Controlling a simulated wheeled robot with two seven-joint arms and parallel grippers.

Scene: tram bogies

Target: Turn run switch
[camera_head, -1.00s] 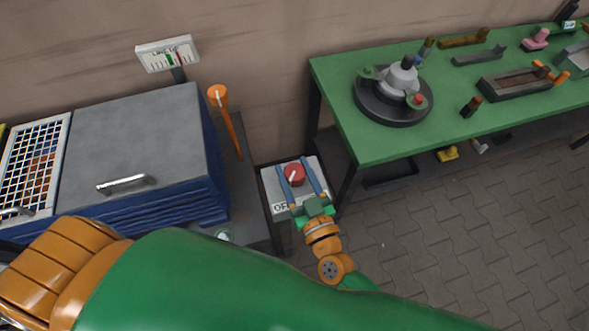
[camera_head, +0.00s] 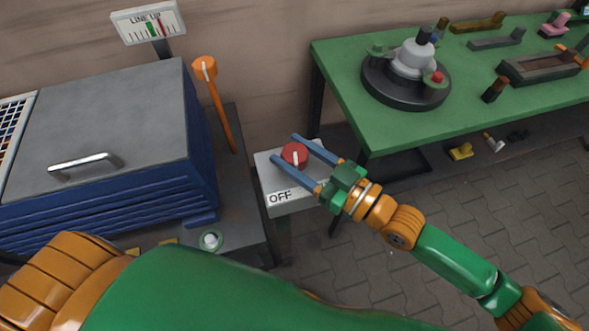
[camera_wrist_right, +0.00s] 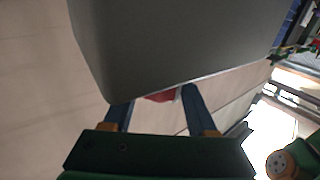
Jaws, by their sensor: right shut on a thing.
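The run switch is a red round knob (camera_head: 293,152) with a white pointer mark, on top of a pale grey box (camera_head: 268,181) lettered OFF near its front edge. The pointer stands about upright in the picture. My right gripper (camera_head: 286,147) reaches in from the lower right, its two blue fingers on either side of the knob, shut on it. In the right wrist view, a bit of the red knob (camera_wrist_right: 161,96) shows between the fingers; the grey box hides the rest. My left gripper is not in view.
A blue cabinet with a grey lid (camera_head: 105,130) and an orange-topped lever (camera_head: 220,110) stand left of the box. A green workbench (camera_head: 400,130) with a round dark turntable (camera_head: 385,88) stands close on the right. Paved floor (camera_head: 480,230) is open at the lower right.

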